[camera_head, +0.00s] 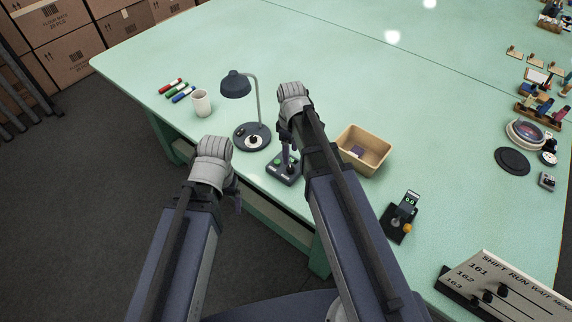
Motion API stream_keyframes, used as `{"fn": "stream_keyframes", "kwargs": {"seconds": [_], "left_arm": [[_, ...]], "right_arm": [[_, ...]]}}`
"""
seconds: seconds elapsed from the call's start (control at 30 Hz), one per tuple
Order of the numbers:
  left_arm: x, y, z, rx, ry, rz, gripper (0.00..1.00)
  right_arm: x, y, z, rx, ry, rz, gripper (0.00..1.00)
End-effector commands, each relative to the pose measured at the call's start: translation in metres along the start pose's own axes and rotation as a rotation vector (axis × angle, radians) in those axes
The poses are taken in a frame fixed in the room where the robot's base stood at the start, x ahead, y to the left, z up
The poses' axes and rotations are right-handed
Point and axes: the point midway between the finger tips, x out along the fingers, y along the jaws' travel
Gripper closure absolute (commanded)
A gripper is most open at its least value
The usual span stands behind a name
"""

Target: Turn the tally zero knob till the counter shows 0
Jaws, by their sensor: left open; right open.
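A small dark tally counter (408,201) stands at the table's front right, with a lit display that seems to read 00 or 0.0 in green; the digits are too small to be sure. On its base are an orange knob (407,228) and a grey knob (395,223); I cannot tell which one is the zero knob. My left gripper (236,192) is open near the table's front edge, well left of the counter. My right gripper (285,140) is open above the table by the joystick box, left of the counter. Both grippers are largely hidden by their wrists. Neither touches the counter.
A joystick box (283,174) is beneath my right gripper. A tan bin (365,149) lies between my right arm and the counter. A numbered board (507,285) stands front right.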

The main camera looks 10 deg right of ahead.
Motion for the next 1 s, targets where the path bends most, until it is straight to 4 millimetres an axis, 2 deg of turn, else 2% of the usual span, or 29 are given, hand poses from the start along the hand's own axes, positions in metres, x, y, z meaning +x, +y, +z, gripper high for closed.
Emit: {"fn": "stream_keyframes", "kwargs": {"seconds": [0.27, 0.63, 0.77, 1.0], "left_arm": [[0.025, 0.002, -0.002, 0.0, 0.0, 0.0, 0.12], [0.07, 0.007, -0.004, 0.0, 0.0, 0.0, 0.12], [0.076, 0.007, -0.005, 0.0, 0.0, 0.0, 0.12], [0.076, 0.007, -0.005, 0.0, 0.0, 0.0, 0.12]], "right_arm": [[0.025, 0.0, 0.0, 0.001, 0.0, 0.0, 0.36], [0.07, 0.0, 0.0, 0.001, 0.0, 0.0, 0.36], [0.077, 0.0, 0.0, 0.001, 0.0, 0.0, 0.36], [0.076, 0.0, 0.0, 0.001, 0.0, 0.0, 0.36]]}}
